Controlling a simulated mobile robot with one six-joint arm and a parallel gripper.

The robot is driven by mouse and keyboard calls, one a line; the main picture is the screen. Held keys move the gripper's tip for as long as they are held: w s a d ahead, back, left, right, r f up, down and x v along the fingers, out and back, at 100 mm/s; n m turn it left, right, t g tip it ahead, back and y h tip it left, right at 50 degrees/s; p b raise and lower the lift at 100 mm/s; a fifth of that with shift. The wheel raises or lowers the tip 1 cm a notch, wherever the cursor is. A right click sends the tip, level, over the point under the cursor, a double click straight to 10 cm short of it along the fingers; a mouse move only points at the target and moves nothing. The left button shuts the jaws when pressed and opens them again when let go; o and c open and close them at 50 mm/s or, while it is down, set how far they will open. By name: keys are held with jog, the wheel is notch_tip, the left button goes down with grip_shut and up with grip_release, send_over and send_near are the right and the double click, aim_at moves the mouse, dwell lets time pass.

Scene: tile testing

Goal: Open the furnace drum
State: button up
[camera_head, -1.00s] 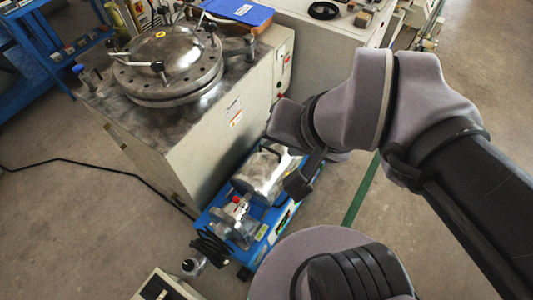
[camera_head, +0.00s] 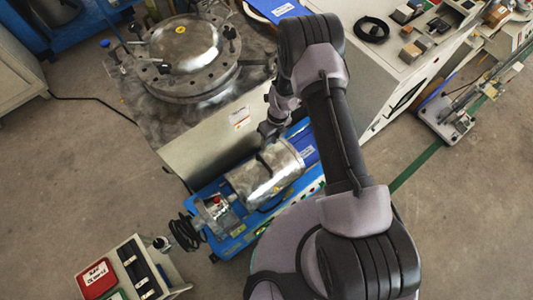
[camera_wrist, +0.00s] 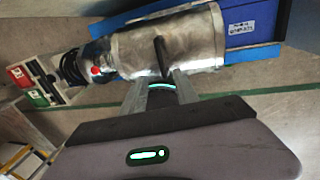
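The silver furnace drum (camera_head: 267,174) is a metal cylinder lying on its side on a blue base (camera_head: 228,246). It also shows in the wrist view (camera_wrist: 192,43). A dark bar handle (camera_wrist: 161,56) sticks out from its side toward my gripper. My gripper (camera_wrist: 159,88) is open, with its two fingers apart and the handle in line with the gap between them. I cannot tell whether either finger touches the handle. In the head view my gripper (camera_head: 268,130) is at the drum's far side, partly hidden by my arm.
A pressure vessel with a round bolted lid (camera_head: 184,47) stands on the cabinet at upper left. A small control box (camera_head: 125,270) is at lower left. A white bench (camera_head: 384,62) with small items stands at upper right. Open floor (camera_head: 70,180) lies at left.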

aim_at(264, 161)
jog(key=f+b, duration=0.1)
jog(key=f, duration=0.3)
jog(key=s+a+f+b, duration=0.1)
jog(key=f+b, duration=0.1)
jog(key=f, duration=0.3)
jog(key=a+f+b, duration=0.1)
jog(key=f, duration=0.3)
jog(key=shift+s+f, duration=0.2)
jog(key=shift+s, duration=0.05)
grip_shut()
dwell(0.6)
